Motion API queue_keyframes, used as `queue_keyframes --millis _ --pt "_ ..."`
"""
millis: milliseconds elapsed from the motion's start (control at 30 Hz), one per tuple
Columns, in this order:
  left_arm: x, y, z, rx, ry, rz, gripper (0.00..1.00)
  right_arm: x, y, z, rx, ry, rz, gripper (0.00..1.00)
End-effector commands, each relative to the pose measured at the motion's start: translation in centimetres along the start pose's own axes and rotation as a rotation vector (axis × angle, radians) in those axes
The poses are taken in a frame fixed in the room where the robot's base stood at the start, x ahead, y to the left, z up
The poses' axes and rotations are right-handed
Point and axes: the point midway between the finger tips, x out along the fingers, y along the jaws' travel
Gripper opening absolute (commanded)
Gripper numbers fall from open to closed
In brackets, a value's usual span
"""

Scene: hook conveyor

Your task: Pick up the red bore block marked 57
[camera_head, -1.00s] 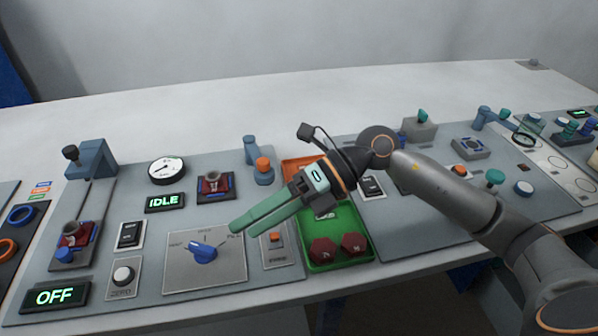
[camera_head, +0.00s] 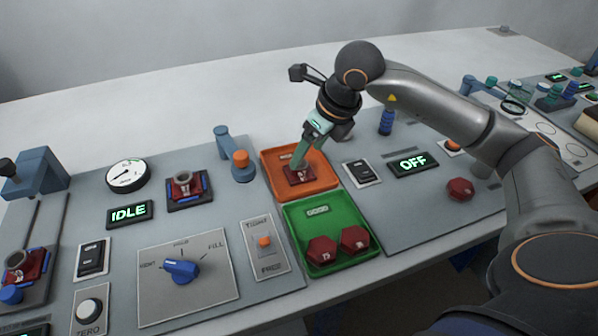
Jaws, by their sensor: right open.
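A square red block (camera_head: 300,177) lies in the orange tray (camera_head: 331,184), partly covered by my right gripper; its marking is too small to read surely. My right gripper (camera_head: 304,164) is open, its green fingers pointing down at this block. I cannot tell whether the fingertips touch it or straddle it. Two red hexagonal blocks, a left one (camera_head: 321,249) and a right one (camera_head: 355,240), sit in the green tray (camera_head: 291,217). Other red blocks sit in a blue-edged fixture (camera_head: 172,205) and at the far left (camera_head: 38,256). My left gripper is not in view.
A blue post with an orange knob (camera_head: 241,160) stands just left of the orange tray. A rocker switch (camera_head: 362,172) and an OFF display (camera_head: 413,163) lie to its right. A red hexagonal piece (camera_head: 460,189) sits farther right. The white surface behind is clear.

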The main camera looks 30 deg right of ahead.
Motion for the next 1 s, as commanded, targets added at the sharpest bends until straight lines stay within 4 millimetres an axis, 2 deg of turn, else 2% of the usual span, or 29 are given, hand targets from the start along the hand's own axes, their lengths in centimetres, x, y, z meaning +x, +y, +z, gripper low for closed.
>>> queue_keyframes --millis 167,433,667,1000 --pt "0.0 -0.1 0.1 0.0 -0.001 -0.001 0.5 1.2 -0.1 0.1 0.002 0.0 0.001 0.78" --pt "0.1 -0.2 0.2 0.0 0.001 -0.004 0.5 5.0 -0.4 0.2 0.001 0.001 0.003 0.78" --pt "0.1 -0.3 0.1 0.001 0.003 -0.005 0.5 5.3 -0.4 0.2 0.0 -0.001 0.001 0.78" --pt "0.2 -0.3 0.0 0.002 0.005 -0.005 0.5 5.3 -0.4 0.3 0.0 -0.001 0.001 0.42"
